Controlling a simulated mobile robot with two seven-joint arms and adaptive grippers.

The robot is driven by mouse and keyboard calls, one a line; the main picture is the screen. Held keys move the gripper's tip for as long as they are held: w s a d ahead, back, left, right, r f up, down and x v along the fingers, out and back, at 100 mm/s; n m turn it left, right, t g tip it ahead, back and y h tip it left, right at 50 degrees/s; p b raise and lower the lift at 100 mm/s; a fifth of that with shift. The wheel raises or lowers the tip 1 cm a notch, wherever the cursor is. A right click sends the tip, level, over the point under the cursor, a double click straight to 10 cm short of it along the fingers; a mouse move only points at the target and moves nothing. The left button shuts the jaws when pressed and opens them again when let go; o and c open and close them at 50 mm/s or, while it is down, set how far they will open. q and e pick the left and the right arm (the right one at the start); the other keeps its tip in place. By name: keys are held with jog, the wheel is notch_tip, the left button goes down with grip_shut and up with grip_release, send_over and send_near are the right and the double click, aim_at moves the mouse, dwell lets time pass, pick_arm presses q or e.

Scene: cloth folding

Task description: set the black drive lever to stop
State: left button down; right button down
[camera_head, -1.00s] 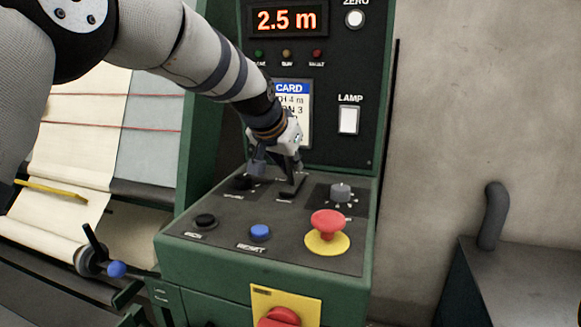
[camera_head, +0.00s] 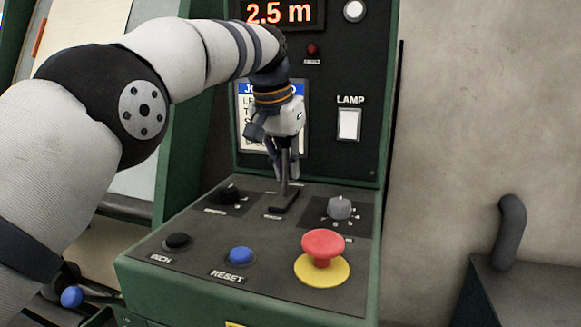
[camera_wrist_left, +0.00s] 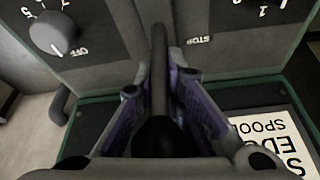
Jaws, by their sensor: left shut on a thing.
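The black drive lever (camera_head: 284,186) stands up from its slot near the back of the sloped console. My left gripper (camera_head: 283,165) comes down on it from above and is shut on its upper part. In the left wrist view the lever (camera_wrist_left: 160,60) runs between the two fingers (camera_wrist_left: 166,95), its knob end nearest the camera. A STOP label (camera_wrist_left: 200,39) is printed on the panel to the right of the lever there. The gripper hides the lever's top in the head view. I cannot tell how far the lever is from its stop position. My right gripper is not in view.
The console (camera_head: 200,245) carries a black knob (camera_head: 231,193), a grey dial (camera_head: 340,207), a black button (camera_head: 177,241), a blue RESET button (camera_head: 240,256) and a red mushroom button (camera_head: 322,246). The upright panel behind holds a card and a LAMP switch (camera_head: 348,124). The display (camera_head: 280,12) reads 2.5 m.

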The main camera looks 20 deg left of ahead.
aim_at(282, 141)
pick_arm(q)
jog(key=c, duration=1.7)
grip_release()
jog(key=shift+s+d+f, duration=0.1)
jog(key=shift+s+f, duration=0.1)
jog(key=shift+s, duration=0.1)
jog(key=shift+o, duration=0.2)
jog(key=shift+r, duration=0.1)
jog(key=shift+r, duration=0.2)
jog(key=v, duration=0.7)
jog(key=shift+s, duration=0.1)
